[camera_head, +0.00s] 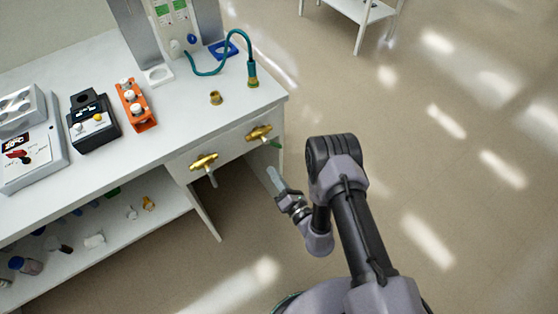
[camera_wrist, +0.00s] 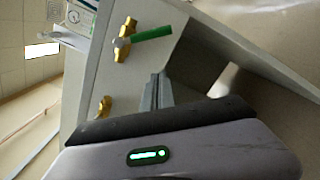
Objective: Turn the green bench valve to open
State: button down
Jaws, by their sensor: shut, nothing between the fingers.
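The green bench valve has a brass body (camera_head: 259,132) on the bench's front panel, near its right end, with a green lever (camera_head: 274,143). In the wrist view the green lever (camera_wrist: 152,33) points right, lying across the brass body (camera_wrist: 124,40). My gripper (camera_head: 276,179) is shut and empty, out in front of the bench panel and below the green lever in the head view. In the wrist view its shut fingers (camera_wrist: 157,92) point toward the panel; their tips appear below the lever with a gap between.
A second brass valve (camera_head: 203,161) with a pale grey lever sits left of the green one. The bench top (camera_head: 190,130) holds an orange rack (camera_head: 136,106), a black device (camera_head: 94,122) and a teal hose (camera_head: 228,58). A low shelf is beneath.

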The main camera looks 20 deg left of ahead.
aim_at(273, 144)
jog(key=w+a+r+b, duration=0.1)
jog(key=w+r+b, duration=0.1)
jog(key=w, duration=0.3)
jog(key=shift+w+r, duration=0.15)
jog(key=shift+r, duration=0.15)
jog(key=shift+d, duration=0.15)
